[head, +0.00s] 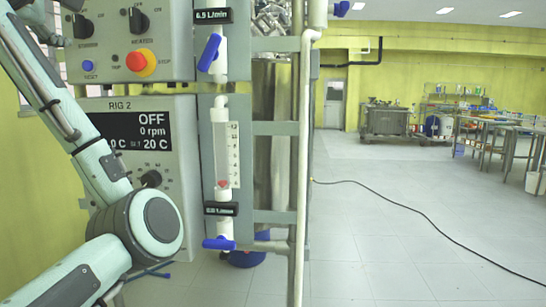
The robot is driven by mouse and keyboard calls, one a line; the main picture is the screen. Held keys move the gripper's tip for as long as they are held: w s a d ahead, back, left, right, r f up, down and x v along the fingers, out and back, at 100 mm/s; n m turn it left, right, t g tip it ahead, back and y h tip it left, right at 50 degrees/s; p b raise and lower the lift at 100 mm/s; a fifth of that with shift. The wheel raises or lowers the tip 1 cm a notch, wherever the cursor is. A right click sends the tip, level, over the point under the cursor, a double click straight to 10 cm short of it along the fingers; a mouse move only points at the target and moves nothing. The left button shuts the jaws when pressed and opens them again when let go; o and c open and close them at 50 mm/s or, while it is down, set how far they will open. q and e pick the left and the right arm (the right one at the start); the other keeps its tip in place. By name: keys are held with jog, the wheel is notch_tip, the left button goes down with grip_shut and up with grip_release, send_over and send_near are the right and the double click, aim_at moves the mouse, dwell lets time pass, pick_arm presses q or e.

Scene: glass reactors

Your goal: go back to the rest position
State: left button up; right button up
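My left arm enters from the left in the head view, bent at a large round joint in front of the rig's control panel. Its gripper is outside the frame. My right arm and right gripper do not show. The upper control box (178,68) carries black knobs, a blue button (87,65) and a red stop button (141,63) on a yellow base. The lower RIG 2 panel (181,113) has a display (150,132) reading OFF, 0 rpm and 20 C, partly hidden by my arm.
A flowmeter (226,155) with blue-handled valves (218,243) hangs on the rig frame close ahead. A white vertical pipe (301,180) stands to its right. A black cable (385,196) crosses the open floor (370,250) at right. Benches (500,125) stand far back.

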aim_at(76, 25)
pick_arm(q)
jog(key=x, duration=0.7)
jog(key=shift+w+f, duration=0.1)
jog(key=shift+f, duration=0.05)
